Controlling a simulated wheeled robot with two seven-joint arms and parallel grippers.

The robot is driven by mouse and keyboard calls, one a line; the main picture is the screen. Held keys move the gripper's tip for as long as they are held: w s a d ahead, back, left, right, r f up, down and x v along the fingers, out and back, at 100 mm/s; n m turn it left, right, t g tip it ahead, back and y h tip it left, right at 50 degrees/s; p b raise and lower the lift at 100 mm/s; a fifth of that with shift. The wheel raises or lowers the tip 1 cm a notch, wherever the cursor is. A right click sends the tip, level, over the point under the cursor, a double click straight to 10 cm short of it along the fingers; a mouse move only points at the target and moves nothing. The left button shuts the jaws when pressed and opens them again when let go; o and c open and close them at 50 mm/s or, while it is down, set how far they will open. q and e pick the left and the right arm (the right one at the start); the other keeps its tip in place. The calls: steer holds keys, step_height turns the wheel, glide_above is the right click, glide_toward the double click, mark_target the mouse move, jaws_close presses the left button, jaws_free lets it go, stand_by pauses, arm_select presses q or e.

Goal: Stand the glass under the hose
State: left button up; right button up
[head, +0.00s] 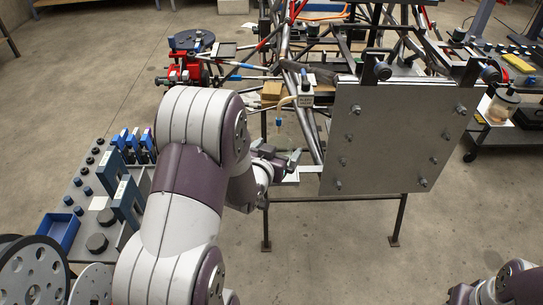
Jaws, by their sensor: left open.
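A pale curved hose (286,102) with a blue tip hangs from a small box on the frame, left of the big grey plate. Below its tip is my left gripper (292,158), open, with its dark fingers pointing right. A faint clear outline, which seems to be the glass (286,141), shows at the fingers under the hose tip; its base is hidden and I cannot tell what it touches. A small light ledge (311,172) juts out left of the plate, just beyond the fingers. Part of my right arm shows at the bottom right; its gripper is out of view.
The grey plate (395,135) with bolts stands close right of the gripper, on a dark stand. The tube chassis (325,50) fills the back. A tool cart (98,205) is at the left. A jar (500,105) stands on the right-hand cart. Floor below the stand is clear.

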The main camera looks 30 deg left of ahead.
arm_select(q)
steer(key=p+v, duration=0.1)
steer(key=v, duration=0.9)
steer(key=s+d+f+m+g+h, duration=0.2)
steer(key=s+d+f+g, duration=0.2)
steer(key=s+d+g, duration=0.5)
steer(key=d+g, duration=0.1)
steer(key=g, duration=0.3)
steer(key=shift+s+d+f, duration=0.25)
steer(key=shift+s+f, duration=0.05)
